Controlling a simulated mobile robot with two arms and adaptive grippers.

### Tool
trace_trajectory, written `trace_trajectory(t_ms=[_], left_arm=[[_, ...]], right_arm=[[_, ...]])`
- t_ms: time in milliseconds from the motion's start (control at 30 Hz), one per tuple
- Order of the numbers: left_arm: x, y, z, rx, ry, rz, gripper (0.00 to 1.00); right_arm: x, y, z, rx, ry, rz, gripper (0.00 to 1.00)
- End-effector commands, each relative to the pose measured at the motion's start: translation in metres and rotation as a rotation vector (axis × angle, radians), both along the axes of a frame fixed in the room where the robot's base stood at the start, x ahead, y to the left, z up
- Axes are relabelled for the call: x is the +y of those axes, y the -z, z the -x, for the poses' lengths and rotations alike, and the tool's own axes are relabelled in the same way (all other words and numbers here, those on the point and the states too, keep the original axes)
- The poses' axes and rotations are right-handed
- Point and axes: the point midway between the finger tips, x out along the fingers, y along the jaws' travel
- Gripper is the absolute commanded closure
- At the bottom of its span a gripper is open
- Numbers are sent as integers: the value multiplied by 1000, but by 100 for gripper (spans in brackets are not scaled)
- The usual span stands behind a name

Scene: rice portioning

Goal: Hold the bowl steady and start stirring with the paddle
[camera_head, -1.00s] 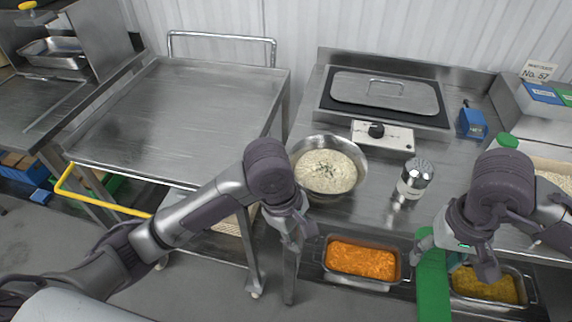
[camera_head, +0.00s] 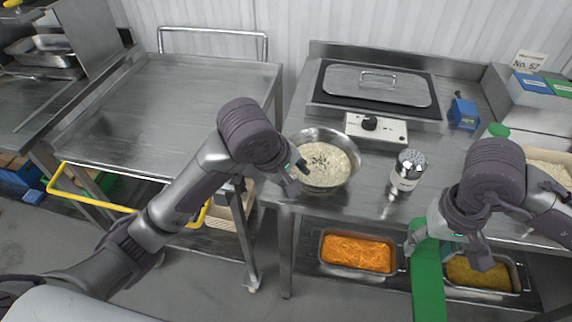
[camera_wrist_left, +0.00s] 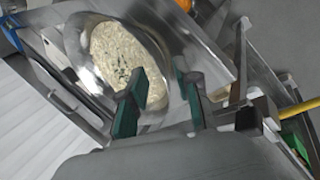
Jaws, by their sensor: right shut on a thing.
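A steel bowl (camera_head: 352,147) of pale rice mix (camera_head: 326,166) with dark flecks stands near the counter's front left edge. My left gripper (camera_head: 297,178) is at the bowl's left rim. In the left wrist view, the left gripper (camera_wrist_left: 160,102) has its green-padded fingers apart, one over the rice inside the bowl (camera_wrist_left: 158,48), the other outside the rim. I cannot tell whether they touch it. My right gripper (camera_head: 445,243) is shut on the green paddle (camera_head: 428,283), whose broad part hangs down in front of the counter, away from the bowl.
A steel shaker (camera_head: 407,172) stands right of the bowl. A lidded hot plate (camera_head: 378,88) with a control box (camera_head: 376,128) is behind. Pans of orange food (camera_head: 357,252) and yellow food (camera_head: 480,272) sit on the lower shelf. An empty steel cart (camera_head: 170,110) is at left.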

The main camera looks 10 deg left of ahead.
Motion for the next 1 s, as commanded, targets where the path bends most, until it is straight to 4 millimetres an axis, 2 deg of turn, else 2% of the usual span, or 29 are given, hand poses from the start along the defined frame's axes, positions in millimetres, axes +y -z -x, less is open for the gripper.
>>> trace_trajectory(t_ms=[100,233,633,833,1000], left_arm=[[-5,17,-7,2,0,-2,68],[-8,27,-12,1,-1,-1,68],[-10,33,-14,0,0,0,68],[-10,33,-14,0,0,0,100],[-10,33,-14,0,0,0,100]], right_arm=[[0,0,0,0,0,0,99],[0,0,0,0,0,0,99],[0,0,0,0,0,0,99],[0,0,0,0,0,0,99],[0,0,0,0,0,0,99]])
